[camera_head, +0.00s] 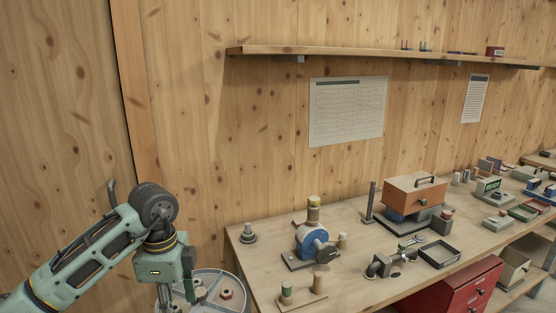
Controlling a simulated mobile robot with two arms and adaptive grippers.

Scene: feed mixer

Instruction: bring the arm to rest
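My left arm comes in from the left and bends down at its wrist. My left gripper (180,299) points down at the bottom of the head view, over or in front of a round grey tray (236,302). Its fingertips are cut off or hard to make out, so I cannot tell whether it is open or shut. A small reddish-brown nut-like part (226,294) lies in the tray, right of the gripper. My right gripper is not in view.
The wooden workbench (266,262) stands to the right. On it are a blue-bodied machine (307,242), an orange-brown box (415,194), a dark tray (440,253) and a peg block (300,303). A wall shelf (350,53) runs above. Red drawers (470,291) sit below the bench.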

